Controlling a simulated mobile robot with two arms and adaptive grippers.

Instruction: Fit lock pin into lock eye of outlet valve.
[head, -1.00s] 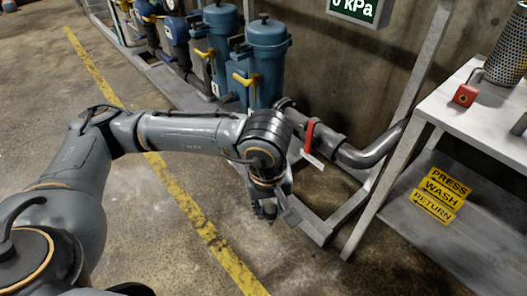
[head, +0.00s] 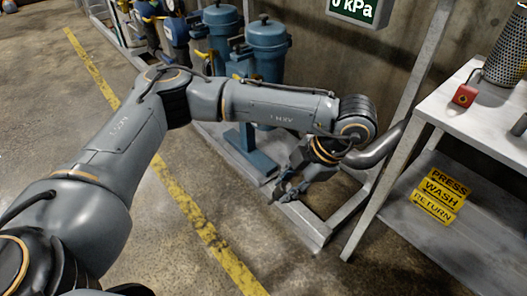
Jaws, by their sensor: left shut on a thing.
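My left gripper (head: 284,190) hangs low in front of the blue filter stand and the steel frame, its fingers pointing down and left. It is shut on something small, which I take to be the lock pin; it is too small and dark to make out. The outlet valve with its red handle is hidden behind my left forearm and wrist. Only the grey bent outlet pipe (head: 378,148) shows, just right of my wrist. I cannot make out the lock eye. My right gripper is not in view.
Blue filter housings (head: 268,50) stand behind my arm. A steel frame rail (head: 303,226) runs along the floor below. The floor at front is open.

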